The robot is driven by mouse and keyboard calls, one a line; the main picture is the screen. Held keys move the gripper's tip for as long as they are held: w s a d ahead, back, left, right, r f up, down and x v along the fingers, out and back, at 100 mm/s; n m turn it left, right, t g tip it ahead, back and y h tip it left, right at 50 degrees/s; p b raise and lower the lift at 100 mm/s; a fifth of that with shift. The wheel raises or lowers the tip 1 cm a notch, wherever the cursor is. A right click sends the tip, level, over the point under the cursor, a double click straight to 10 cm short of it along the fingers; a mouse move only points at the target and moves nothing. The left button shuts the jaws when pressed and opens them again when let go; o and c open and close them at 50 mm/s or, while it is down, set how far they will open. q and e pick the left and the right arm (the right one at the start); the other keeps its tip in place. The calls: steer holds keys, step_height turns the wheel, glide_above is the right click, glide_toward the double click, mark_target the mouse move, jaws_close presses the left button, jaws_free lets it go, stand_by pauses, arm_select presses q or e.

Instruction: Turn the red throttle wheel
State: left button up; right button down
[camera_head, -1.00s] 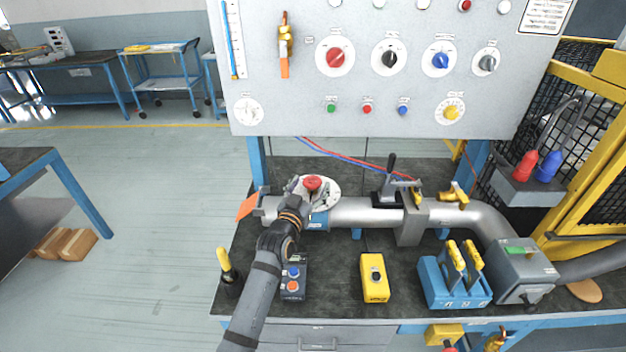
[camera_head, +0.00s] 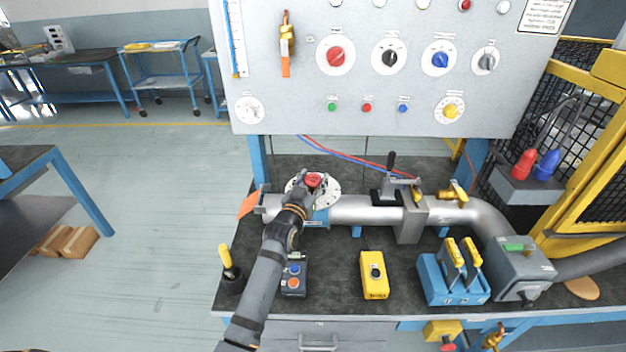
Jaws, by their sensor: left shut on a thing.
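The red throttle wheel (camera_head: 314,179) sits on a round pale dial plate (camera_head: 329,195) above the silver pipe (camera_head: 365,211). My left gripper (camera_head: 311,184) reaches it from the front and is shut on the wheel. The fingers and wrist hide the near side of the wheel and part of the dial plate. My right gripper does not show.
A black-handled lever (camera_head: 389,178) and a brass valve (camera_head: 454,192) stand right of the wheel along the pipe. The control panel (camera_head: 300,105) rises behind.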

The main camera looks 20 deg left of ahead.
arm_select(q)
steer(key=shift+r+n+y+p, duration=0.15)
steer(key=shift+n+y+p, duration=0.15)
steer(key=shift+y+p, duration=0.25)
steer(key=f+b, duration=0.1)
steer(key=b, duration=0.1)
steer(key=shift+n+y+b, duration=0.3)
steer(key=shift+y+b, duration=0.05)
steer(key=shift+r+y+b, duration=0.25)
steer(key=shift+y+b, duration=0.05)
steer(key=shift+b, duration=0.2)
steer(key=shift+r, duration=0.1)
steer(key=o, duration=1.2)
